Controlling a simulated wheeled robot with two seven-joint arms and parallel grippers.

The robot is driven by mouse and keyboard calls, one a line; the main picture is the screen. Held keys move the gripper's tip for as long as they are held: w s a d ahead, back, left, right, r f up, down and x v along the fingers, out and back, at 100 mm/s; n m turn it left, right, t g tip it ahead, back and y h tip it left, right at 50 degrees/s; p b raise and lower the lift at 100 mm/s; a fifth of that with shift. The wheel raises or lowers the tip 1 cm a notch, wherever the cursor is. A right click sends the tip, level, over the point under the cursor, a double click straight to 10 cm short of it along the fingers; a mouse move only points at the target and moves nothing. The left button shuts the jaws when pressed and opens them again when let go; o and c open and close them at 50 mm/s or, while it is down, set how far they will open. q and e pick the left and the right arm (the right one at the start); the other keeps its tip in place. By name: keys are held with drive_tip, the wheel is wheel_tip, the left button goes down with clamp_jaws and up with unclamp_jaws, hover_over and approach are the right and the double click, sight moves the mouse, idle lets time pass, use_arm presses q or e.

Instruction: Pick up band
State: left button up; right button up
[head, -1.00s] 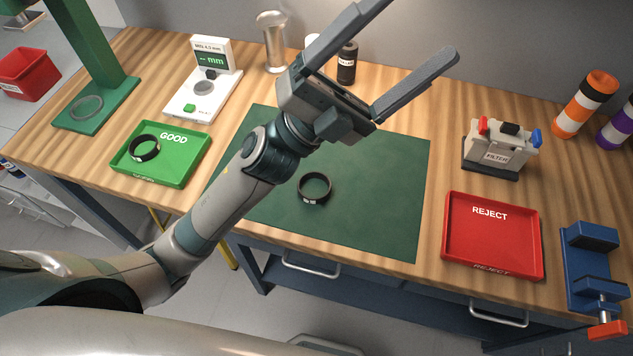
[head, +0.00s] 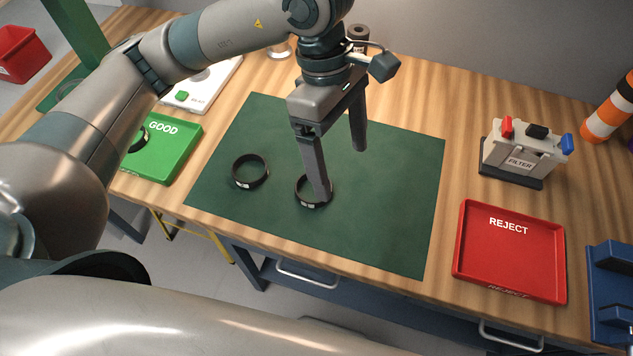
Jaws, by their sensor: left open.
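Two black ring-shaped bands lie on the green mat (head: 400,215). The left band (head: 249,186) is in plain view. The right band (head: 301,199) is partly covered by a finger of my left gripper (head: 341,175). My left gripper points down with its fingers wide apart and nothing between them. Its near fingertip overlaps the right band in the picture; I cannot tell whether it touches the band or is above it. The far finger is over the mat beyond that band. A third band (head: 139,146) in the green GOOD tray (head: 185,150) is mostly hidden by my arm. My right gripper is out of view.
A red REJECT tray (head: 510,258) stands empty at the right. The mat's right side is clear. A white gauge (head: 205,90) is partly hidden behind my arm.

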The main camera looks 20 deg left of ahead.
use_arm(q)
drive_tip(key=w+a+t+y, duration=0.1)
drive_tip(key=w+a+y, duration=0.1)
drive_tip(key=w+a, duration=0.2)
drive_tip(key=shift+w+a+r+t+y, duration=0.3)
drive_tip(key=shift+a+r+t, duration=0.1)
drive_tip(key=shift+a, duration=0.2)
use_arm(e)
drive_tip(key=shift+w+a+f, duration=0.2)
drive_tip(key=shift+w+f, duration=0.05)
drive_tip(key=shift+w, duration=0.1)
use_arm(q)
drive_tip(key=shift+f, duration=0.15)
wheel_tip(320, 180, down, 11)
drive_tip(key=p, duration=0.4)
drive_tip(key=shift+s+f, duration=0.1)
drive_tip(key=shift+f, duration=0.45)
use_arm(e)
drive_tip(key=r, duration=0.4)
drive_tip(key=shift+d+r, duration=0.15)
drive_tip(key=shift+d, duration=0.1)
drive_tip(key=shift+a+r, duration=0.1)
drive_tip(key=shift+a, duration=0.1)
